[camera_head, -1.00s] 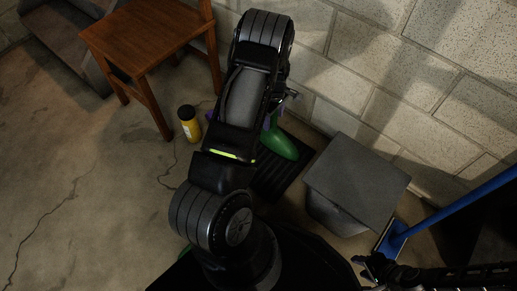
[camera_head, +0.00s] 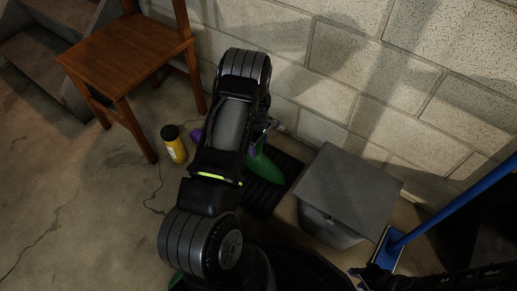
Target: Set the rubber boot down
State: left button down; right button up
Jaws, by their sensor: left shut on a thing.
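The green rubber boot (camera_head: 264,167) shows in part beyond my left arm, over the black ribbed mat (camera_head: 286,171). Purple parts show beside the arm; I cannot tell whether they belong to the boot. My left gripper (camera_head: 268,128) is shut on the boot, but its fingers are mostly hidden by the arm. I cannot tell whether the boot's sole touches the mat. My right gripper (camera_head: 371,277) is a dark shape at the lower right, and its jaws cannot be made out.
A grey lidded bin (camera_head: 350,190) stands right of the mat. A blue-handled tool (camera_head: 450,204) leans at the right. A yellow bottle with a black cap (camera_head: 174,145) and a wooden chair (camera_head: 128,57) stand left, by the block wall.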

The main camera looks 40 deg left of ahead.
pick_arm(q)
jog(key=shift+f, duration=0.9)
pick_arm(e)
jog(key=shift+f, duration=0.4)
pick_arm(q)
jog(key=shift+r, duration=0.1)
jog(key=shift+f+b, duration=0.25)
jog(key=shift+b, duration=0.05)
jog(key=shift+c, duration=1.8)
grip_release()
jog(key=shift+r, duration=0.1)
pick_arm(e)
jog(key=shift+w+f, duration=0.1)
